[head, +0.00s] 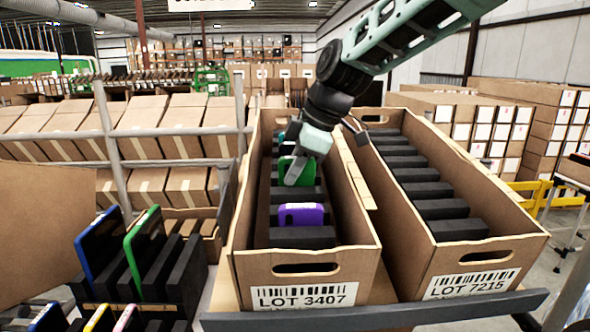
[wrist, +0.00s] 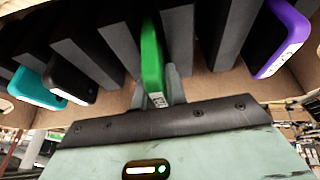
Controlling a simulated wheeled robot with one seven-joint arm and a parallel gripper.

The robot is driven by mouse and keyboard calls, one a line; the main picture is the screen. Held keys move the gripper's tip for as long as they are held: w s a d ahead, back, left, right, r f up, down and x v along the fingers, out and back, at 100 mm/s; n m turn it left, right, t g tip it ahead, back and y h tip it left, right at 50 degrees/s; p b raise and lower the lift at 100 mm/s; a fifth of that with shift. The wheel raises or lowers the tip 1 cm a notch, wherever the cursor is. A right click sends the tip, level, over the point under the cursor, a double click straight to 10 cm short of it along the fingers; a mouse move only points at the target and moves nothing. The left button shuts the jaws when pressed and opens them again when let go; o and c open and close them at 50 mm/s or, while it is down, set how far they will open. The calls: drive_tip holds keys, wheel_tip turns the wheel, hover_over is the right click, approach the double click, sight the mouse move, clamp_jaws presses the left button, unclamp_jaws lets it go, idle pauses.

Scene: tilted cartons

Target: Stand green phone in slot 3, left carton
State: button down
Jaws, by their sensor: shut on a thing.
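The green phone (head: 308,170) is upright in the left carton (head: 305,268), labelled LOT 3407, behind the purple phone (head: 301,213). My gripper (head: 296,178) is shut on the green phone from above. In the wrist view the green phone (wrist: 152,62) stands between two dark foam dividers, with the fingers around its near end. Its far end is hidden among the dividers, so I cannot tell whether it touches the slot's bottom.
In the wrist view a teal phone (wrist: 38,90) and a black phone (wrist: 72,82) stand in slots to the left, and the purple phone (wrist: 284,40) to the right. The right carton (head: 470,262), LOT 7215, holds only dark dividers. A rack with blue-edged and green-edged devices (head: 143,240) is at front left.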

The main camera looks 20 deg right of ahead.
drive_tip(key=shift+s+d+f, duration=0.15)
drive_tip(key=shift+s+f, duration=0.05)
drive_tip(key=shift+f, duration=0.9)
drive_tip(key=c, duration=1.3)
unclamp_jaws()
drive_tip(key=shift+w, duration=0.15)
drive_tip(key=shift+c, duration=0.2)
drive_tip(key=shift+f+g, duration=0.1)
drive_tip(key=shift+g, duration=0.2)
drive_tip(key=b+v, duration=0.2)
drive_tip(key=v, duration=1.7)
drive_tip(key=shift+a+r+t, duration=0.3)
drive_tip(key=shift+r+t, duration=0.1)
drive_tip(key=shift+r, duration=0.05)
